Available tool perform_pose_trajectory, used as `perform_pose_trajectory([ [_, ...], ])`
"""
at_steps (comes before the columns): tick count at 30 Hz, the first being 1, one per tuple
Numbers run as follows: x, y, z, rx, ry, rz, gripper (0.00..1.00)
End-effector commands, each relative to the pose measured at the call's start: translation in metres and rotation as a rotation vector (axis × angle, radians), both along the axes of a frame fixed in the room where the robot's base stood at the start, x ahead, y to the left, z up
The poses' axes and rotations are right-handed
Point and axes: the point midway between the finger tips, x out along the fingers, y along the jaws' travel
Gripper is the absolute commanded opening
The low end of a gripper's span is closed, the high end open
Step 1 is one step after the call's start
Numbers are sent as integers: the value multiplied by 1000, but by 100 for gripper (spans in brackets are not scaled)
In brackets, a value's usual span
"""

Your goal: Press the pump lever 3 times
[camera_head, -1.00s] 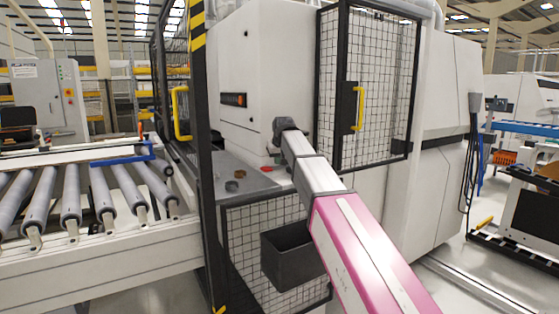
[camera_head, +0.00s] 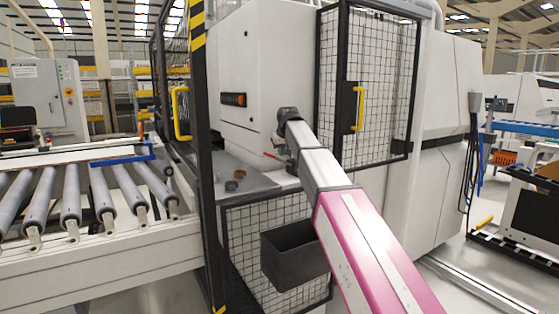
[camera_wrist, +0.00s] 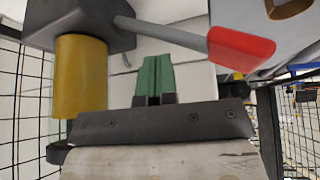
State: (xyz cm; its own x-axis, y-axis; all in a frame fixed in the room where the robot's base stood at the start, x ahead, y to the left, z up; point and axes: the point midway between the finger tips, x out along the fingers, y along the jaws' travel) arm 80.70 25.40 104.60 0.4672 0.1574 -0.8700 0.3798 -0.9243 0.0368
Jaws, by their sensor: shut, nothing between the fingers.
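The pump shows in the wrist view as a dark block (camera_wrist: 80,22) with a yellow cylinder (camera_wrist: 80,78) on it. Its lever, a grey rod (camera_wrist: 165,35) with a red grip (camera_wrist: 240,48), runs from the block to the right. My gripper (camera_wrist: 155,70), with green fingers together and empty, is at the middle, on the near side of the rod in the picture. I cannot tell whether the fingertips touch the lever. In the head view the red grip (camera_head: 270,155) shows just left of my wrist; the fingers and most of the pump are hidden there.
A grey ledge (camera_head: 250,180) with small round tins lies beside the lever. A dark bin (camera_head: 292,262) hangs on the mesh below. Mesh doors with yellow handles (camera_head: 358,108) flank the white cabinet (camera_head: 255,60). A roller conveyor (camera_head: 85,200) stands at the left.

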Motion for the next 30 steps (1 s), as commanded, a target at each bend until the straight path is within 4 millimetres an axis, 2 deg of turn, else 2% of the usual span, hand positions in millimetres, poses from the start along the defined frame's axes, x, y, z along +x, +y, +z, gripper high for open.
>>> perform_pose_trajectory([
  [17, 3, -4, 9, 0, -1, 0, 0],
  [30, 13, -17, 40, 0, -1, 1, 0],
])
